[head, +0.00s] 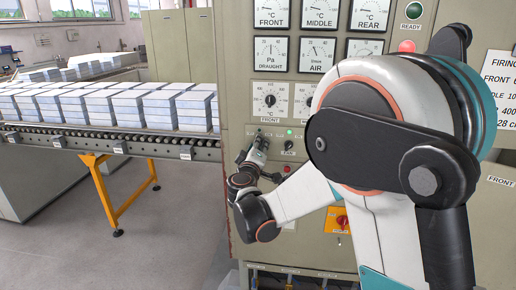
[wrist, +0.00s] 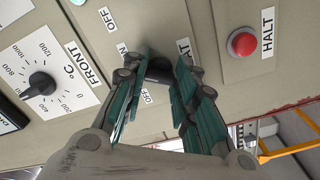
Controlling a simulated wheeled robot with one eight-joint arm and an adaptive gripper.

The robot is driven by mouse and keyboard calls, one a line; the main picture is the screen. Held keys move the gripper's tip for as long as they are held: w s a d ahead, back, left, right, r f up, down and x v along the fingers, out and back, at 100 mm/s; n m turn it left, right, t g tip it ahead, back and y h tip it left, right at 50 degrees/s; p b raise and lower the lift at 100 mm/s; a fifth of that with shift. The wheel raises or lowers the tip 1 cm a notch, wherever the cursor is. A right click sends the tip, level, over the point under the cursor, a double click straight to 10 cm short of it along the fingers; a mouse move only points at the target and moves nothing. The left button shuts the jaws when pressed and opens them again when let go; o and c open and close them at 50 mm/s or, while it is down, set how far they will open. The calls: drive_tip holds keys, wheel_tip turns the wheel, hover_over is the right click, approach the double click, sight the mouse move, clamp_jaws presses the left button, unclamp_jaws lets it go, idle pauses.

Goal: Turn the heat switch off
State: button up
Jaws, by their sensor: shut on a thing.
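The heat switch is a dark rotary knob (wrist: 159,68) on the beige furnace panel, in the upper middle of the wrist view. My gripper (wrist: 160,75) reaches the panel with its teal-padded fingers on either side of the knob, shut on it. The fingers partly cover the label beside it, leaving "AT" readable, and an "OFF" mark shows close by. The knob's pointer is hidden, so its setting cannot be told. In the head view my gripper (head: 262,141) is at the panel below the front temperature dial, and it hides the switch.
A red HALT button (wrist: 242,43) sits near the switch. The fan switch (head: 289,145) is just right of my gripper. The front dial (head: 270,100) is above. A roller conveyor (head: 100,141) with stacked pale blocks stands left; the floor before it is clear.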

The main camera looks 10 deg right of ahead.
drive_tip(key=shift+o, duration=0.2)
drive_tip(key=n+b, duration=0.1)
drive_tip(key=n, duration=0.6)
drive_tip(key=n+b, duration=0.1)
drive_tip(key=n, duration=0.5)
drive_tip(key=shift+c, duration=0.2)
drive_tip(key=shift+o, duration=0.2)
drive_tip(key=shift+n, duration=0.4)
drive_tip(key=o, duration=0.8)
drive_tip(key=shift+c, duration=0.2)
drive_tip(key=shift+s, duration=0.15)
drive_tip(key=v, duration=1.1)
drive_tip(key=shift+s, duration=0.35)
